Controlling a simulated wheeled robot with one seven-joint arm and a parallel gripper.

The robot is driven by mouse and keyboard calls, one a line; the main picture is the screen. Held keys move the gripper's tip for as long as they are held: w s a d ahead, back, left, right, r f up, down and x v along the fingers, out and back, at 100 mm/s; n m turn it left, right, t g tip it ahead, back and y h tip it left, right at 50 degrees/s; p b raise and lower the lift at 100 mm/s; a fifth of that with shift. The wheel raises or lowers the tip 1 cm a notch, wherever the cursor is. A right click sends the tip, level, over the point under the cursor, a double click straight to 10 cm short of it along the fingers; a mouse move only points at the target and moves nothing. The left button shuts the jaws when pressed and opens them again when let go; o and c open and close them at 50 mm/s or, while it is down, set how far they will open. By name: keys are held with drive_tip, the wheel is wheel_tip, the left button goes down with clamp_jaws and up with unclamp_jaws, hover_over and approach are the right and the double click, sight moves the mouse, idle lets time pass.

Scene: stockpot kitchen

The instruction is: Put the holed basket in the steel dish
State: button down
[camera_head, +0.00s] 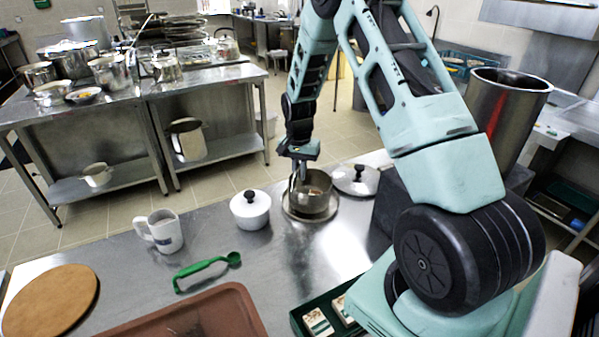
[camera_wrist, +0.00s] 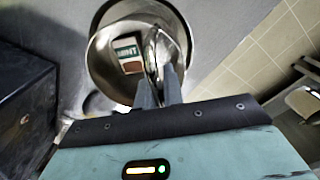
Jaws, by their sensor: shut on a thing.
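The holed basket (camera_head: 314,203) is a small round steel vessel, and my gripper (camera_head: 297,184) is shut on its left rim. The steel dish (camera_head: 291,215) is a shallow round dish on the counter directly below the basket. The dish's rim shows around the basket's base; I cannot tell whether the basket rests on it or hangs just above. In the wrist view my gripper (camera_wrist: 160,88) pinches the wall of the basket (camera_wrist: 184,38), with the dish (camera_wrist: 103,72) overlapping below. A small white, green and brown box (camera_wrist: 128,53) shows inside the round vessels.
A steel lid (camera_head: 354,180) lies right behind the basket. A white lidded pot (camera_head: 250,211), a white mug (camera_head: 164,232) and a green scoop (camera_head: 207,266) stand to the left. A tall steel pot (camera_head: 503,112) is at right. Bare counter lies in front of the dish.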

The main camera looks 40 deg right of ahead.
drive_tip(key=shift+f, duration=0.5)
drive_tip(key=c, duration=1.5)
unclamp_jaws()
wheel_tip(320, 180, up, 12)
drive_tip(key=b, duration=0.3)
drive_tip(key=s+a+r+n, duration=0.1)
drive_tip(key=s+a+n, duration=0.15)
drive_tip(key=a, duration=0.55)
drive_tip(key=s+a+r+n+y, duration=0.1)
drive_tip(key=s+a+n, duration=0.15)
drive_tip(key=a, duration=0.55)
drive_tip(key=s+a+r+n, duration=0.2)
drive_tip(key=a+n, duration=0.2)
drive_tip(key=a, duration=0.4)
drive_tip(key=s+a+n, duration=0.3)
drive_tip(key=s+a, duration=0.1)
drive_tip(key=s, duration=0.3)
drive_tip(key=s+a+n, duration=0.4)
drive_tip(key=s, duration=0.4)
drive_tip(key=s+a+n, duration=0.3)
drive_tip(key=s+a, duration=0.1)
drive_tip(key=s, duration=0.4)
drive_tip(key=shift+a+f+n, duration=0.35)
drive_tip(key=shift+n, duration=0.05)
